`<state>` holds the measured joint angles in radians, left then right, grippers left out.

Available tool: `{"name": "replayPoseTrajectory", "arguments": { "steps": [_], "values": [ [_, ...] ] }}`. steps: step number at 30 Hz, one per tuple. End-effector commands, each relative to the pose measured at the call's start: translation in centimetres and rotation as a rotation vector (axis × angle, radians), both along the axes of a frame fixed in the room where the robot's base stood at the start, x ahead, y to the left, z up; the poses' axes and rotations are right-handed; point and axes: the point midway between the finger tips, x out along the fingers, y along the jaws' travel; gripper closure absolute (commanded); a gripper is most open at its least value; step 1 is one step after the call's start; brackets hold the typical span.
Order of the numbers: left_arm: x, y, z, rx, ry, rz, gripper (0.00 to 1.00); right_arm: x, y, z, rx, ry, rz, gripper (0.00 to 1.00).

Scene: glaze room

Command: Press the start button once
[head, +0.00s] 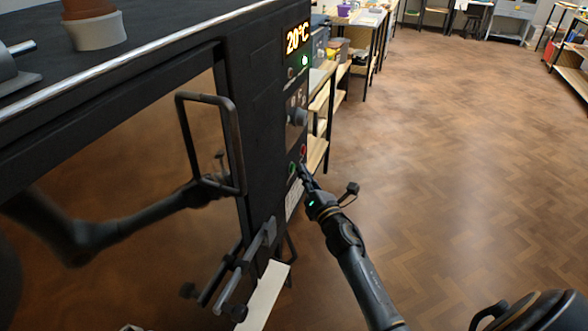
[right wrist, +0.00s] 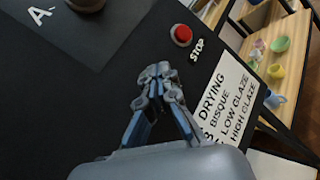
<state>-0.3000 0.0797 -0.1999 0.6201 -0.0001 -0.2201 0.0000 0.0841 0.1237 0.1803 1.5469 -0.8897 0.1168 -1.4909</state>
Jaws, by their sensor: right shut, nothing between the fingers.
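The green ring of the start button (head: 292,169) shows on the dark front panel of the kiln-like oven (head: 262,120) in the head view. My right gripper (head: 303,168) is shut and empty, with its fingertips close to the panel beside the green button. I cannot tell whether they touch it. In the right wrist view the shut fingertips (right wrist: 157,76) hide the place left of and below the red stop button (right wrist: 181,35), and no green button shows there. The stop button (head: 303,150) sits just above the green one in the head view.
The display (head: 297,37) reads 20°C, with a green light below it. A knob (head: 297,117) juts out above the buttons. The oven's door handle (head: 211,145) and a latch (head: 245,265) stick out to the left. Shelves stand behind; the floor (head: 450,150) at right is clear.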

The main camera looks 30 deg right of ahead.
Motion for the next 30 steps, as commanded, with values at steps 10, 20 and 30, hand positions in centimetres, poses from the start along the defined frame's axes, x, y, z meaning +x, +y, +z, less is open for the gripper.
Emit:
{"name": "replayPoseTrajectory", "arguments": {
  "steps": [10,20,30],
  "values": [
    [0.0,0.02,-0.13,0.0,0.0,-0.001,1.0,0.22,0.21,0.0,0.001,-0.001,0.001,1.0],
    [-0.01,0.03,-0.3,0.0,0.0,-0.001,1.0,0.53,0.49,0.02,0.001,-0.001,0.002,1.0],
    [0.0,0.03,-0.37,0.0,0.0,0.0,1.0,0.71,0.64,0.01,0.0,-0.001,0.001,1.0]
  ]
}}
